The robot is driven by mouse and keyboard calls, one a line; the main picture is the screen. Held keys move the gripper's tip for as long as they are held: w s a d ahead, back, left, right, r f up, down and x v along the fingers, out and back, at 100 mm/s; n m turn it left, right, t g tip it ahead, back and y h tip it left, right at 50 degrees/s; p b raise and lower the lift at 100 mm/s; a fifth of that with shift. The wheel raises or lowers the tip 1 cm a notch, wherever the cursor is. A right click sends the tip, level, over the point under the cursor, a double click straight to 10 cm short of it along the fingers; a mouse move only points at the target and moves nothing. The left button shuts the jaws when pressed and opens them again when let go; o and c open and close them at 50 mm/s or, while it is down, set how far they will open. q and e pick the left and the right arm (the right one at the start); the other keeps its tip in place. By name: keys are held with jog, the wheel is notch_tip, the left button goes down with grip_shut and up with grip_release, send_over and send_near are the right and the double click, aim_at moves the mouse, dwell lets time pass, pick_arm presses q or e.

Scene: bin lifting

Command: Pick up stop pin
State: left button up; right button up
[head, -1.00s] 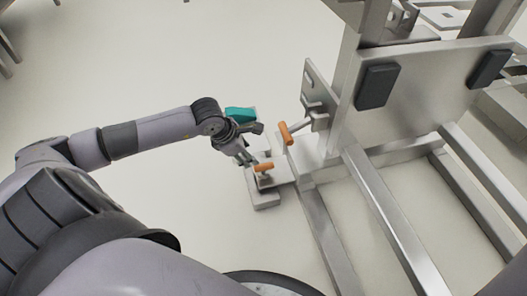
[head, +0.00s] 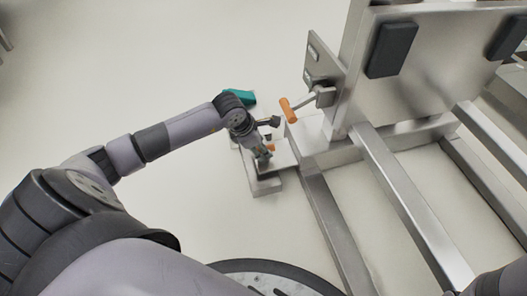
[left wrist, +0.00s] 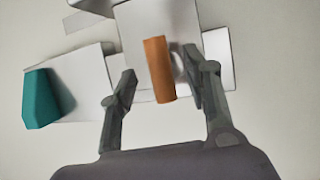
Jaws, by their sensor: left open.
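The stop pin's orange handle (left wrist: 160,69) stands between the two fingers of my left gripper (left wrist: 166,78) in the left wrist view. The fingers are open, one on each side of the handle, with a gap visible on the left. In the head view my left gripper (head: 264,152) is down at the small metal base by the frame's foot. The lower part of the pin is hidden. My right gripper is not in view.
A teal pedal (head: 241,96) lies behind my left wrist and shows in the left wrist view (left wrist: 40,99).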

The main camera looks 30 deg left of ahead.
pick_arm(q)
jog(key=shift+w+f, duration=0.25)
jog(key=shift+f, duration=0.45)
jog(key=shift+r, duration=0.1)
grip_shut()
dwell(0.3)
